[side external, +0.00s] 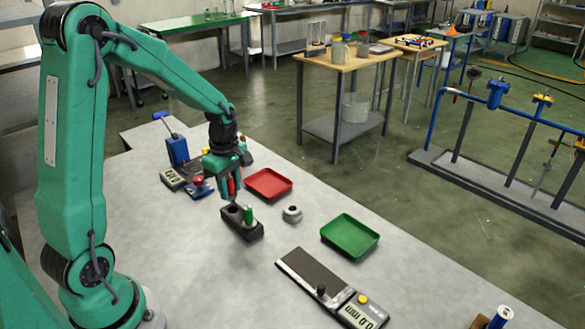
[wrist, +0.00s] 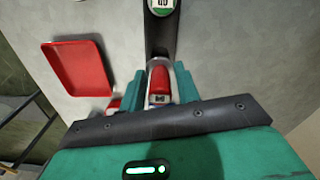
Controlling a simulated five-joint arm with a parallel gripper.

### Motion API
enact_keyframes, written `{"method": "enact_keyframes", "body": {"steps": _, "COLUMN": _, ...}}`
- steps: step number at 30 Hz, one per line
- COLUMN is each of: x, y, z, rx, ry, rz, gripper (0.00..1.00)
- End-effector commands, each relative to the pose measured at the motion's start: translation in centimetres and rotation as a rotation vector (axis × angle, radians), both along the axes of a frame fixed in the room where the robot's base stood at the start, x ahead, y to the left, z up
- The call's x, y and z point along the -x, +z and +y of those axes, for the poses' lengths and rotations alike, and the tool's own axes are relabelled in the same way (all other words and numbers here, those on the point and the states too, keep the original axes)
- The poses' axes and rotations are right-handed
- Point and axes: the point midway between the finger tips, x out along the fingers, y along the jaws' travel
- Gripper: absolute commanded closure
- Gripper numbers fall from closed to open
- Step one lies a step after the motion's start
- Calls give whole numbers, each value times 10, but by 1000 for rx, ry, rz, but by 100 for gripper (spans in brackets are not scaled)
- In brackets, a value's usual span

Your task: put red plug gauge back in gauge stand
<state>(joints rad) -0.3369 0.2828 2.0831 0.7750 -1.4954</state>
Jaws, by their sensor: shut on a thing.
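The red plug gauge (side external: 231,186) is upright between the fingers of my gripper (side external: 229,193), which is shut on it. In the wrist view, the red gauge (wrist: 159,83) shows between the green fingers of my gripper (wrist: 160,93). The gauge stand (side external: 245,231) is a black block on the grey table, just below my gripper. A green plug gauge (side external: 248,216) stands in its nearer right hole; the other hole looks empty. The wrist view shows the dark stand (wrist: 161,38) and the green gauge's marked top (wrist: 161,6). The red gauge's lower end is hard to see.
A red tray (side external: 268,184) lies behind the stand, with a grey ring-like part (side external: 292,214) and a green tray (side external: 350,236) to the right. A scale-like instrument (side external: 333,288) lies in front. Several small devices (side external: 180,176) stand at the left behind my gripper.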

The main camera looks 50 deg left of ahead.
Motion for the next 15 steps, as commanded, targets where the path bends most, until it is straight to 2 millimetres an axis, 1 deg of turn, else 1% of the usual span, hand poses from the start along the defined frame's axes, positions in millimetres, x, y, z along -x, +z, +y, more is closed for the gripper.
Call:
{"method": "enact_keyframes", "body": {"steps": 9, "x": 0, "y": -18, "z": 0, "rx": 1, "ry": 0, "rz": 2, "gripper": 94}}
{"method": "enact_keyframes", "body": {"steps": 15, "x": 0, "y": -26, "z": 0, "rx": 0, "ry": 0, "rz": 1, "gripper": 94}}
